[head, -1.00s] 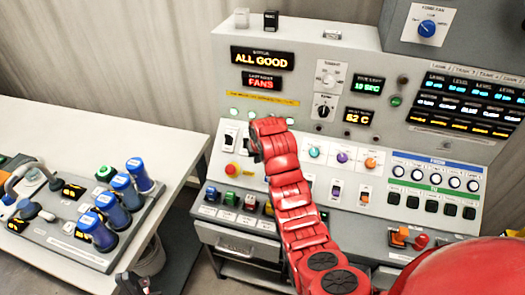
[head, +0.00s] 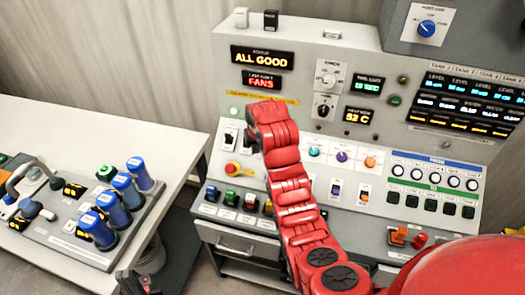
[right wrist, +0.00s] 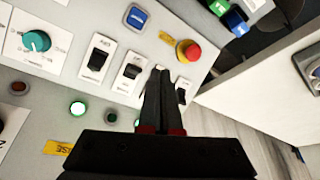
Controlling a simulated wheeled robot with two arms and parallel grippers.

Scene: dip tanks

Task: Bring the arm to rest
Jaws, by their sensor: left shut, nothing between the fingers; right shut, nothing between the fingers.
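My right arm (head: 293,195), red and jointed, reaches up across the middle of the control panel (head: 420,150) in the head view. Its gripper is hidden there behind the wrist. In the right wrist view the right gripper (right wrist: 160,75) is shut and empty, its dark fingers in front of the panel beside black rocker switches (right wrist: 130,72). Whether it touches the panel I cannot tell. My left gripper (head: 135,284) shows only as a dark piece at the bottom left edge of the head view, shut and clear of the table.
A red emergency button (right wrist: 189,51) sits close to the right fingertips. The status display (head: 262,58) reads ALL GOOD. A gap separates table and panel.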

